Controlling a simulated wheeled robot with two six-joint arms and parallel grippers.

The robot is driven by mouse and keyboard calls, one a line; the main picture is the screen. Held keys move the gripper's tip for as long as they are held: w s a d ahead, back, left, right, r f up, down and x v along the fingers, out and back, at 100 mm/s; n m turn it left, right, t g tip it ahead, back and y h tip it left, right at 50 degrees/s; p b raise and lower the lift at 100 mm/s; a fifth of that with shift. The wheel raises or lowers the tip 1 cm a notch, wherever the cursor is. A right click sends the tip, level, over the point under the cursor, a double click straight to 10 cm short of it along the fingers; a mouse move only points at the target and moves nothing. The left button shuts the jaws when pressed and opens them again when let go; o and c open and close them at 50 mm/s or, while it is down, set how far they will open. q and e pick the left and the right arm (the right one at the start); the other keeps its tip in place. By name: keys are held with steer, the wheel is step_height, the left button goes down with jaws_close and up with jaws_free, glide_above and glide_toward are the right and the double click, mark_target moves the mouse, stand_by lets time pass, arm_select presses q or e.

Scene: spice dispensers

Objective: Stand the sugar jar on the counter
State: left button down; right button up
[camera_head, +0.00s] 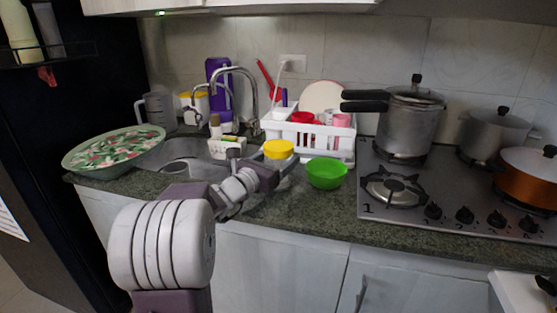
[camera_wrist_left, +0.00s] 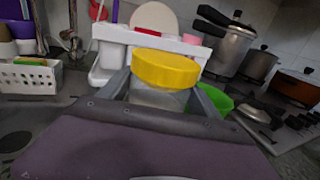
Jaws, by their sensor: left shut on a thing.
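The sugar jar has a yellow lid (camera_head: 279,149) and a pale clear body. In the left wrist view the jar (camera_wrist_left: 158,98) sits upright between the two fingers of my left gripper (camera_wrist_left: 165,98). My left gripper (camera_head: 280,165) is shut on the jar, over the counter (camera_head: 260,210) between the sink and the green bowl. The jar's lower part is hidden by the gripper, so I cannot tell whether its base touches the counter. My right gripper is in neither view.
A green bowl (camera_head: 326,174) stands just right of the jar. A white dish rack (camera_head: 345,145) is behind it. The sink (camera_head: 185,152) is left, with a patterned tray (camera_head: 113,150) beyond. The stove (camera_head: 450,205) with pots is right. Some counter front is clear.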

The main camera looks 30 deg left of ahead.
arm_select(q)
steer(key=shift+c, duration=0.7)
jaws_free()
steer(key=shift+f, duration=0.1)
steer(key=shift+r+p, duration=0.3)
steer(key=s, duration=0.8)
steer(key=s+a, duration=0.1)
steer(key=s, duration=0.3)
steer(key=shift+f+p, duration=0.15)
steer(key=shift+p, duration=0.25)
